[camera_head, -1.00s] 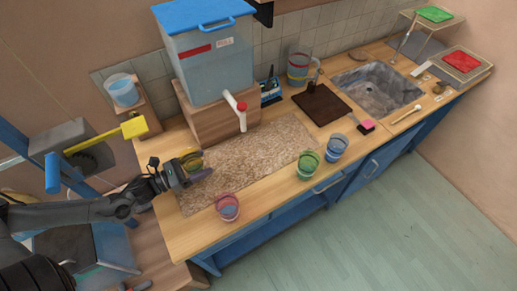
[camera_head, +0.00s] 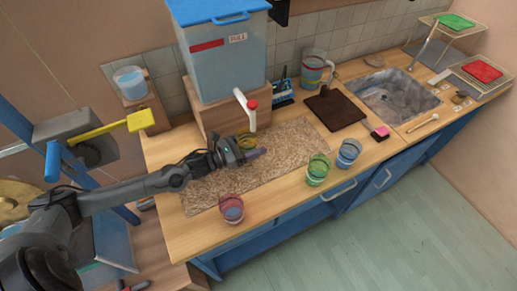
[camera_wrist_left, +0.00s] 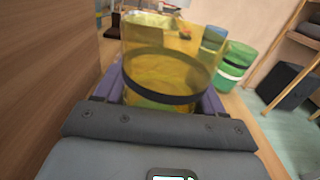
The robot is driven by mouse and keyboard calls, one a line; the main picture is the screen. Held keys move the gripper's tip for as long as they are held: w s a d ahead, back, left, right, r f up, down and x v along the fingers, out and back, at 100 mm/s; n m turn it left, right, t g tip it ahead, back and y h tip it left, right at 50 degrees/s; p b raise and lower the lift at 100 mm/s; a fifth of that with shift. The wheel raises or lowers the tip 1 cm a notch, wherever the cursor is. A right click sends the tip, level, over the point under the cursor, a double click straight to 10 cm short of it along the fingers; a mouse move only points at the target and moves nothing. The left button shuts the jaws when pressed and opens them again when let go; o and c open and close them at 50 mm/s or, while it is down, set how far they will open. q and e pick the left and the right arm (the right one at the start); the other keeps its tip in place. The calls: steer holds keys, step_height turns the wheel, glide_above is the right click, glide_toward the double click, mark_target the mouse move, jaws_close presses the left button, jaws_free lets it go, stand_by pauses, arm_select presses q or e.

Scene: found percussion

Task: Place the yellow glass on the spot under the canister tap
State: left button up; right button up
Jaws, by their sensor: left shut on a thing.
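The yellow glass (camera_wrist_left: 165,65) with a dark band fills the middle of the left wrist view, between the purple fingers of my left gripper (camera_wrist_left: 165,98). In the head view my left gripper (camera_head: 252,152) is shut on the yellow glass (camera_head: 246,140), which is partly hidden behind it. The glass is near the canister tap (camera_head: 250,108), a white spout with a red knob, and appears just below it. The clear canister (camera_head: 222,58) with a blue lid stands on a wooden block. Whether the glass touches the mat (camera_head: 290,150) is hidden. My right gripper is not in view.
A red glass (camera_head: 231,209) stands at the mat's front edge. A green glass (camera_head: 317,169) and a blue glass (camera_head: 348,153) stand to the right. The wooden block (camera_head: 215,118) is close behind my gripper. The mat's right part is clear.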

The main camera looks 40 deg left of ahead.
arm_select(q)
steer(key=shift+x, duration=1.15)
step_height(320, 180, down, 2)
steer(key=shift+f+b, duration=0.25)
steer(key=shift+b, duration=0.05)
steer(key=shift+s+f, duration=0.1)
steer(key=shift+f, duration=0.45)
steer(key=shift+f, duration=0.1)
steer(key=o, duration=1.3)
